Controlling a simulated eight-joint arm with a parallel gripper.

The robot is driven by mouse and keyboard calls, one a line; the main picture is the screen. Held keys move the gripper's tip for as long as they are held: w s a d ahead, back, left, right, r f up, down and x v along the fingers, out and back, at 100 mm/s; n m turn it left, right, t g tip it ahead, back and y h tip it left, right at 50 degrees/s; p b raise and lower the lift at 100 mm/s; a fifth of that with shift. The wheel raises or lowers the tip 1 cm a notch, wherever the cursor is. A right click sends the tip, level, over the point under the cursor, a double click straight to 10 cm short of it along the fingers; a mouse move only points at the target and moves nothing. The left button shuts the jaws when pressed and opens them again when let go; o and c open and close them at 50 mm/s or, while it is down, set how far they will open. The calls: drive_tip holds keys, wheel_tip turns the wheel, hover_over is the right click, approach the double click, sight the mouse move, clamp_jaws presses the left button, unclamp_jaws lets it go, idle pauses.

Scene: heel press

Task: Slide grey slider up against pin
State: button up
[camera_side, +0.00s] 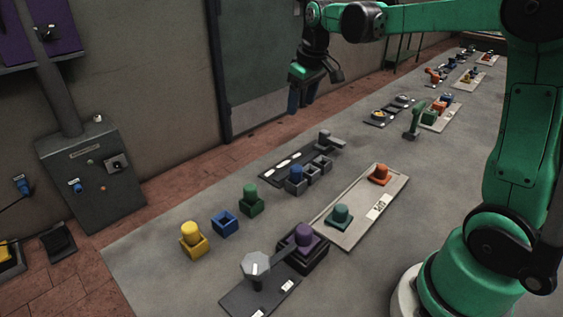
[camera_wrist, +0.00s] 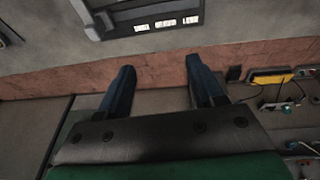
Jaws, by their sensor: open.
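My gripper (camera_side: 301,97) is open and empty, high above the far left edge of the table. Its two blue fingers stand apart in the wrist view (camera_wrist: 161,80). A dark plate (camera_side: 273,173) on the table below carries several small grey blocks (camera_side: 312,173), one with a blue peg (camera_side: 296,171), and a grey knob with an arm (camera_side: 325,138). Another dark plate (camera_side: 240,298) at the front has a grey eight-sided head (camera_side: 256,264), its arm reaching to a purple peg block (camera_side: 305,237). Which grey part is the slider, and where its pin is, I cannot tell.
A pale tray (camera_side: 348,228) holds teal (camera_side: 339,216) and orange (camera_side: 380,174) peg blocks. Yellow (camera_side: 193,241), blue (camera_side: 225,223) and green (camera_side: 251,201) blocks stand at left. A green upright tool (camera_side: 414,122) stands behind. Open air surrounds my gripper.

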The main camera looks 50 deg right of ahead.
drive_tip(key=w+d+f+g, duration=0.1)
drive_tip(key=w+d+f, duration=0.15)
drive_tip(key=d, duration=0.35)
drive_tip(key=g+y, duration=0.1)
drive_tip(key=g, duration=0.1)
hover_over(325, 131)
drive_tip(key=f, duration=0.5)
drive_tip(key=shift+a+f, duration=0.25)
drive_tip(key=shift+f, duration=0.1)
drive_tip(key=shift+d+f, duration=0.25)
drive_tip(key=shift+f, duration=2.8)
drive_tip(key=shift+c, duration=0.2)
clamp_jaws()
drive_tip(key=shift+a+r, duration=0.1)
